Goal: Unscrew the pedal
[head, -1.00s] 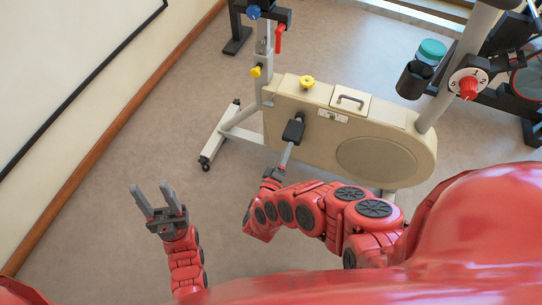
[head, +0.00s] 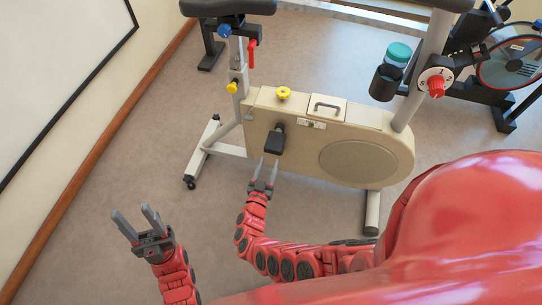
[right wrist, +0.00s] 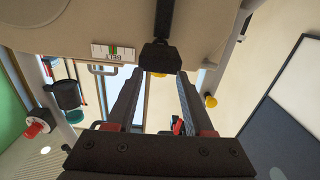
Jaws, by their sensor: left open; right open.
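The black pedal (head: 274,140) sticks out from the side of the beige exercise bike housing (head: 345,125). In the right wrist view the pedal (right wrist: 159,57) hangs from a dark crank (right wrist: 166,18), just beyond and between the fingertips. My right gripper (head: 268,164) is open and empty, with its two fingers pointing at the pedal's near end. A gap seems to lie between the fingertips and the pedal. My left gripper (head: 134,213) is open and empty, off to the left above bare floor. The pedal's threaded joint is not visible.
A yellow knob (head: 283,93) tops the housing, and another yellow knob (head: 233,88) is on the seat post. A bottle (head: 397,55) sits in a holder near the red dial (head: 436,83). A wall stands at the left. The floor left of the bike is clear.

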